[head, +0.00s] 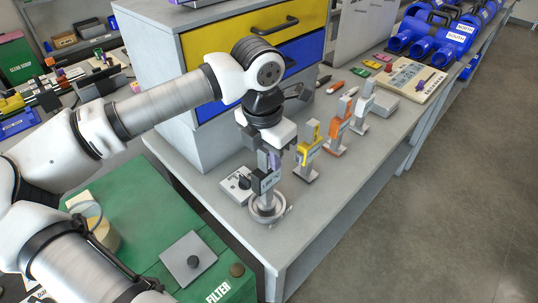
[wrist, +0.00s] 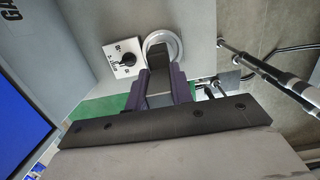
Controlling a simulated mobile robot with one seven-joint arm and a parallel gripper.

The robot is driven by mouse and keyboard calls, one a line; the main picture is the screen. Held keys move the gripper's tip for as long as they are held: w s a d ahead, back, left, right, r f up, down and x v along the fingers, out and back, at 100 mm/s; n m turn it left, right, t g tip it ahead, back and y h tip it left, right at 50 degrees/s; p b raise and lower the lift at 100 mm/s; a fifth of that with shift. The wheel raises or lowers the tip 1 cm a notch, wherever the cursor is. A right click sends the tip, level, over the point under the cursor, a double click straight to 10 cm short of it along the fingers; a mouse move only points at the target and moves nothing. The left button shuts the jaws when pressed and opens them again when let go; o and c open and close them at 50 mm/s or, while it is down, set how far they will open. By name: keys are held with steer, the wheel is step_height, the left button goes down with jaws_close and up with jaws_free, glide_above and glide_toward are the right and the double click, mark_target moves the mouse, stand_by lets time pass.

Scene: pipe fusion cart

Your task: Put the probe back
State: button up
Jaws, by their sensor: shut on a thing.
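My gripper (head: 267,172) points down over the near left end of the grey bench and is shut on a narrow grey piece, which I take to be the probe (head: 268,187). In the wrist view the grey piece (wrist: 158,84) shows between the purple-sided fingers (wrist: 157,92). A round metal ring base (head: 268,209) lies directly below; its pale ring also shows in the wrist view (wrist: 162,40). The gripper hides much of the probe, and I cannot tell whether its lower end touches the ring base.
A switch box (head: 237,185) with a black knob sits left of the ring. Yellow (head: 308,137), orange (head: 340,124) and grey (head: 363,103) upright holders stand in a row to the right. The drawer cabinet (head: 200,75) is close behind. The bench's front strip is clear.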

steer(key=shift+f, duration=0.65)
steer(key=shift+f, duration=0.2)
steer(key=o, duration=0.9)
steer(key=shift+r, duration=0.15)
steer(key=shift+r, duration=0.15)
steer(key=r, duration=0.4)
steer(key=r+b, duration=0.1)
steer(key=r, duration=0.3)
steer(key=s+a+r+b, duration=0.1)
steer(key=r, duration=0.2)
steer(key=shift+r, duration=0.4)
steer(key=shift+d, duration=0.1)
